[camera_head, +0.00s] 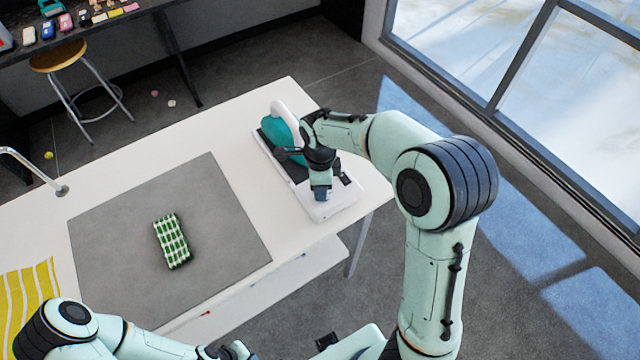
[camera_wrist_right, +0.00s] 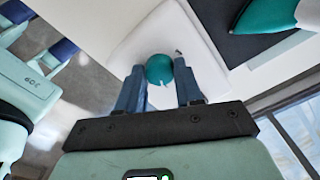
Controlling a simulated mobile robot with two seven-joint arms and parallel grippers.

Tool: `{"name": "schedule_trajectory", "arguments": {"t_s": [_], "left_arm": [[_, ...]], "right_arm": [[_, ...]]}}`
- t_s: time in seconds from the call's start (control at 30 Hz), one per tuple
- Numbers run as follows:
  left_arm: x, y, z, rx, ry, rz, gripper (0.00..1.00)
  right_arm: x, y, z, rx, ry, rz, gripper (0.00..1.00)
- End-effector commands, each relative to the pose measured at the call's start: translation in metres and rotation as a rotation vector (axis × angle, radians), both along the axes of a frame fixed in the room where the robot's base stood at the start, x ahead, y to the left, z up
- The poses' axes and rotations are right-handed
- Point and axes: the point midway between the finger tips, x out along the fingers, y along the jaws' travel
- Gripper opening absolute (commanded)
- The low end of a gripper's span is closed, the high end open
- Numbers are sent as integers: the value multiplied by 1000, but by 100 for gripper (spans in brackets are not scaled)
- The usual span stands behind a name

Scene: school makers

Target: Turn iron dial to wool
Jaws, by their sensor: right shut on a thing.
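The iron (camera_head: 282,128), teal with a white handle, rests on a dark pad at the far end of a white base (camera_head: 335,205) on the table. In the right wrist view, part of the teal iron shows (camera_wrist_right: 268,14) at top right. The dial (camera_wrist_right: 159,69) is a round teal knob with a small white pointer mark, set on the white base. My right gripper (camera_head: 321,194) is over the near end of the base, pointing down. In the right wrist view its blue fingers (camera_wrist_right: 160,90) are shut on the dial, one on each side. Any labels around the dial are not readable.
A grey mat (camera_head: 110,235) lies on the white table (camera_head: 225,130), with a folded green and white checked cloth (camera_head: 172,241) on it. A yellow striped cloth (camera_head: 30,300) lies at the left. A stool (camera_head: 75,65) stands beyond. The mat around the checked cloth is clear.

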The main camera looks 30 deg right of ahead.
Motion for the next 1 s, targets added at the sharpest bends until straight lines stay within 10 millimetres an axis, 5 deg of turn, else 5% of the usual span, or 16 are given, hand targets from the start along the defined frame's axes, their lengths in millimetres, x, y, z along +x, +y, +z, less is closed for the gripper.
{"name": "schedule_trajectory", "arguments": {"t_s": [0.27,0.3,0.37,0.73,1.0], "left_arm": [[0,0,0,0,0,0,0],[0,0,0,0,0,0,0],[0,0,0,0,0,0,0],[1,0,1,0,-1,0,0],[7,0,8,0,-8,0,0]], "right_arm": [[1,-1,1,-1,-4,0,5],[1,-1,1,-1,-4,0,42],[1,-1,1,0,-3,0,61],[1,0,5,1,-4,1,61],[2,0,54,2,-9,1,61]]}}
